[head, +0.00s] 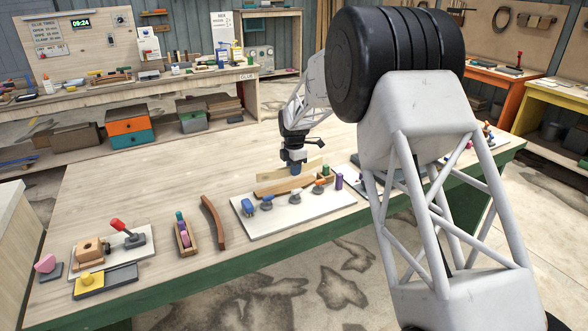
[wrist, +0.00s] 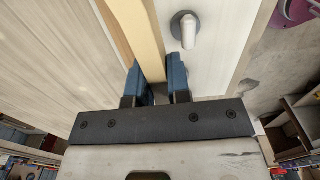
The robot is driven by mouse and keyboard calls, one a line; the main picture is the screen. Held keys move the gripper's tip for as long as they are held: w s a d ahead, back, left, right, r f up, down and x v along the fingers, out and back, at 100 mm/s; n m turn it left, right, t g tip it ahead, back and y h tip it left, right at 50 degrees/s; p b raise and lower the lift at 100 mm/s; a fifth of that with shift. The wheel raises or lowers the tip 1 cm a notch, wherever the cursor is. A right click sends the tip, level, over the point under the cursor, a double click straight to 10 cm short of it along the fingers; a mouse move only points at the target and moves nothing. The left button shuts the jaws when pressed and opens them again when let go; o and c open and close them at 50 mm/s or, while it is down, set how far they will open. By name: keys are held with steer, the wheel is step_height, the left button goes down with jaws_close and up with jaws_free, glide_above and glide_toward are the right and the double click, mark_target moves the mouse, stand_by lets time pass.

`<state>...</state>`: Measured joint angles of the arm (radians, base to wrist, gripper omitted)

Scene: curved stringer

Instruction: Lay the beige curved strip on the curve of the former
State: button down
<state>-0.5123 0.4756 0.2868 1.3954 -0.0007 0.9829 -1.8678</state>
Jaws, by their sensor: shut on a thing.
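My gripper (head: 294,169) is shut on the beige curved strip (head: 312,164), above the far side of the white board. In the wrist view the beige strip (wrist: 146,38) runs up between the two blue fingers (wrist: 159,84). The wooden former (head: 284,185) stands on the white board, close to the strip and on its near side in the head view. I cannot tell whether the strip touches the former.
The white board (head: 300,214) bears several small clamps, including a blue one (head: 248,207). A purple cylinder (head: 339,182) stands to the right. A brown curved piece (head: 213,221) and a small wooden tray (head: 185,238) lie left. The bench (head: 150,190) is clear behind these.

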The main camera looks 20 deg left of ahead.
steer(key=shift+f, duration=2.8)
steer(key=shift+f, duration=1.35)
stand_by(0.3)
steer(key=shift+r, duration=0.35)
steer(key=shift+r, duration=0.65)
steer(key=shift+f, duration=0.65)
stand_by(1.9)
